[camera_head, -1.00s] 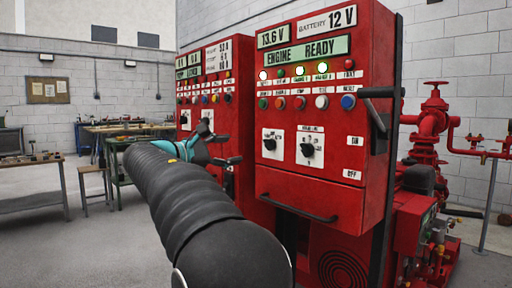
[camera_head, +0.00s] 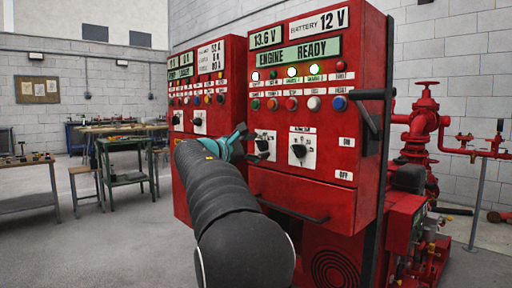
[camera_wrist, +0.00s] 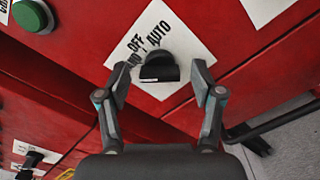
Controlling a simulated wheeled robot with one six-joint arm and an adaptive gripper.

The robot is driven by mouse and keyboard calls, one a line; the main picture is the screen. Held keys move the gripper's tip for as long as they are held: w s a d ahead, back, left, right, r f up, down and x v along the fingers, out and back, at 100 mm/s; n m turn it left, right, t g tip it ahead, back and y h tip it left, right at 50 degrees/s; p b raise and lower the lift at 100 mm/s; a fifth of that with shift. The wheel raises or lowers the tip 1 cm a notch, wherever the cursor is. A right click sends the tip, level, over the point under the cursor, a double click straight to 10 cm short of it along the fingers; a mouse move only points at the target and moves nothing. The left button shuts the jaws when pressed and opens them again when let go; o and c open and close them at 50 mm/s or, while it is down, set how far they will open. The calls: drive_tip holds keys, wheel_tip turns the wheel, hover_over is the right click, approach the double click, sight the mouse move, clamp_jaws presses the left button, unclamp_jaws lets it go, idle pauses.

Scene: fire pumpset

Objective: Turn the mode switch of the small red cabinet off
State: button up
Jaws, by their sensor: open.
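Two red cabinets stand side by side in the head view, the nearer one (camera_head: 345,195) reading "ENGINE READY" and a farther one (camera_head: 210,60) to its left. The nearer cabinet has two black rotary switches on white plates. My gripper (camera_head: 246,143) is at its left switch (camera_head: 262,146). In the wrist view my gripper (camera_wrist: 160,80) is open, one finger on each side of a black switch knob (camera_wrist: 160,68). Its white plate reads "OFF" and "AUTO", with a third word partly hidden.
The right switch (camera_head: 299,151) is close to my gripper. A green button (camera_wrist: 32,15) and another switch (camera_wrist: 32,158) show at the left of the wrist view. A black lever (camera_head: 362,117) juts from the cabinet's right side. Open floor lies left, before the workbenches.

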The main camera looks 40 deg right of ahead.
drive_tip(key=shift+c, duration=0.3)
drive_tip(key=c, duration=1.1)
drive_tip(key=shift+f, duration=0.1)
drive_tip(key=m+b, duration=0.3)
drive_tip(key=shift+m, duration=0.4)
drive_tip(key=m+b, duration=0.2)
drive_tip(key=m, duration=0.2)
drive_tip(key=shift+m, duration=0.4)
drive_tip(key=shift+b, duration=0.3)
